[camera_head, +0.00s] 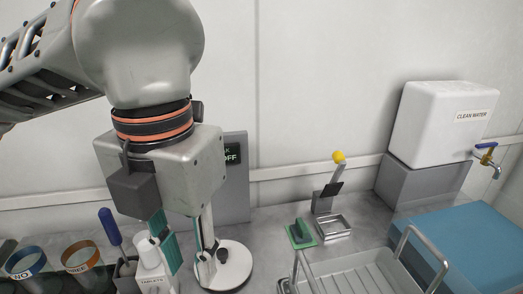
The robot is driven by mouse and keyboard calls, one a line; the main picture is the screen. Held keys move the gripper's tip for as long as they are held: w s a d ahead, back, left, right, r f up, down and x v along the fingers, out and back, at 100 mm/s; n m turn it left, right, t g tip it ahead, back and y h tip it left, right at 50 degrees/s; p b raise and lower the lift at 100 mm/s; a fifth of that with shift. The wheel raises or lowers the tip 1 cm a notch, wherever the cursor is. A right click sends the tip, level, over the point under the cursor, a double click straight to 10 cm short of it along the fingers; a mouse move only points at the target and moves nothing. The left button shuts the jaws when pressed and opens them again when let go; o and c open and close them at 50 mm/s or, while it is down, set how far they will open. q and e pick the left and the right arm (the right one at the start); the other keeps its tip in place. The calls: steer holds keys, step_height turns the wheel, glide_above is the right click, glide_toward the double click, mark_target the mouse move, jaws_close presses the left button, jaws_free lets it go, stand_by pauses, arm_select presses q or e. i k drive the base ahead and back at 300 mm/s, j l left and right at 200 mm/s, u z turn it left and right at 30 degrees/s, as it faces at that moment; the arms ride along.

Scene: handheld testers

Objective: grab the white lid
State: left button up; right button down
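A white container labelled TABLETS (155,280) stands at the lower left with a white round lid (148,251) on top. My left gripper (184,250) points down just right of the lid and looks open, with its teal-padded fingers apart. One finger is close beside the lid; I cannot tell whether they touch. Nothing shows between the fingers. A white round disc with a black knob (233,262) lies on the counter behind the other finger, partly hidden. My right gripper is out of view.
A blue-handled tool (109,227) and two ringed holders (80,256) stand left of the container. A metal rack (350,280), a yellow-knobbed device (330,190), a blue box (460,245) and a clean water tank (430,125) are at right.

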mark_target(234, 262)
steer(key=k+l, duration=0.2)
steer(key=k, duration=0.3)
steer(key=k+l, duration=0.2)
steer(key=k, duration=0.25)
